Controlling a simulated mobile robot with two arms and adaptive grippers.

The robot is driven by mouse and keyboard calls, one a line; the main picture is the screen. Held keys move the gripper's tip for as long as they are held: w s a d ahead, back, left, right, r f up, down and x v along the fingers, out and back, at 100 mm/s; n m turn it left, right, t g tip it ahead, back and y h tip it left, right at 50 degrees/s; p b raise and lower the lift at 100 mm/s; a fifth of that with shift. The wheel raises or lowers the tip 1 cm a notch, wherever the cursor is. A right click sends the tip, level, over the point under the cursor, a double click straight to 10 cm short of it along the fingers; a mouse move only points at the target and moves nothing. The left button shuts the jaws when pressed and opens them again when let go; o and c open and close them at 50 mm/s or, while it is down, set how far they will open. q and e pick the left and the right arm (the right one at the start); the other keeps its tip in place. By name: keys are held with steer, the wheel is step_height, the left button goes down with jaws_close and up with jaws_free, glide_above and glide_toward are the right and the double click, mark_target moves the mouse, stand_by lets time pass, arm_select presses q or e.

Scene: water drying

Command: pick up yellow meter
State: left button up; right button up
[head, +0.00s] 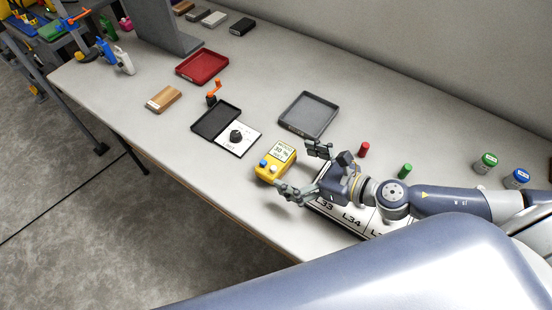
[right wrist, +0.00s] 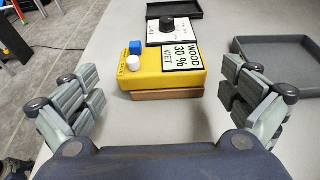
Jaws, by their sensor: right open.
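The yellow meter (head: 275,161) lies on the table in the head view, with a white display and a blue and a white knob on top. In the right wrist view the yellow meter (right wrist: 165,72) is straight ahead, between the fingers but beyond their tips. Its display reads "WOOD 30 % WET". A brown block (right wrist: 167,94) shows under its near edge. My right gripper (head: 302,170) is open and empty beside the meter; in the right wrist view its fingers (right wrist: 160,92) are spread wide on either side. My left gripper is not in view.
A black box with a white dial panel (head: 238,136) lies just behind the meter. A grey tray (head: 309,114) is close on the right. A labelled white board (head: 349,216) lies under my right arm, near red (head: 363,149) and green (head: 405,171) cylinders. A wood block (head: 163,98) and red tray (head: 202,66) stand farther left.

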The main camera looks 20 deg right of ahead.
mark_target(279, 161)
steer(key=x, duration=0.1)
steer(key=p+x, duration=0.1)
steer(key=x, duration=0.1)
steer(key=shift+w+r, duration=0.15)
steer(key=shift+r, duration=0.05)
steer(key=shift+w+a+f+p, duration=0.35)
steer(key=shift+w+a, duration=0.1)
steer(key=shift+w, duration=0.05)
